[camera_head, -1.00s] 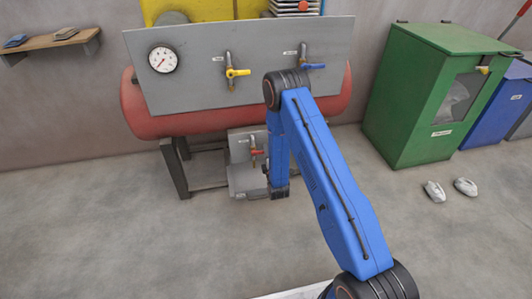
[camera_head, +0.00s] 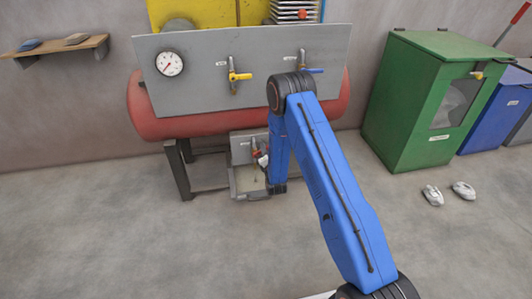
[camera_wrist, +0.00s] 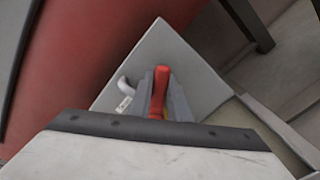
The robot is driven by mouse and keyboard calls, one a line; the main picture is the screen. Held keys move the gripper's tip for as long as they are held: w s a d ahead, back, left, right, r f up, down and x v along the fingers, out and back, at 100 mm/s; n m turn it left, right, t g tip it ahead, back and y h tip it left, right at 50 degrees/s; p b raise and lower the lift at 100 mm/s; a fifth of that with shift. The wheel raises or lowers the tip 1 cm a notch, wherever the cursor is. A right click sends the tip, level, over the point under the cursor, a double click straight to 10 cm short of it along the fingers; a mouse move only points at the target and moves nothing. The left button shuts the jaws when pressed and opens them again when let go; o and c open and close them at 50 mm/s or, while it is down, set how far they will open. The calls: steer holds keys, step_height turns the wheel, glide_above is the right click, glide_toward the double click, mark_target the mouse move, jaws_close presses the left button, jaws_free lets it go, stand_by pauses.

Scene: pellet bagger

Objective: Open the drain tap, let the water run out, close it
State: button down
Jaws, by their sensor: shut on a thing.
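The drain tap (camera_head: 254,152) with a red handle sits on a small grey plate (camera_head: 240,149) below the red tank. In the wrist view the red handle (camera_wrist: 159,88) stands between the two grey fingers of my gripper (camera_wrist: 160,92). The gripper is shut on the handle. In the head view my gripper (camera_head: 263,159) is a small pale shape at the tap, partly hidden by my blue arm. A grey tray (camera_head: 240,186) lies under the tap. I cannot tell whether water is running from the spout.
The red tank (camera_head: 152,122) carries a large grey panel (camera_head: 195,85) with a gauge (camera_head: 169,63), a yellow tap (camera_head: 239,76) and a blue-handled tap (camera_head: 314,70). A green cabinet (camera_head: 400,105) stands right, with white shoes (camera_head: 433,196) before it. The floor in front is open.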

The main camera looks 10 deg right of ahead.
steer(key=shift+a+r+n, duration=0.35)
steer(key=shift+r+n, duration=0.05)
steer(key=shift+n, duration=0.7)
steer(key=c, duration=1.6)
jaws_free()
steer(key=shift+a, duration=0.1)
steer(key=shift+c, duration=0.2)
steer(key=shift+r, duration=0.1)
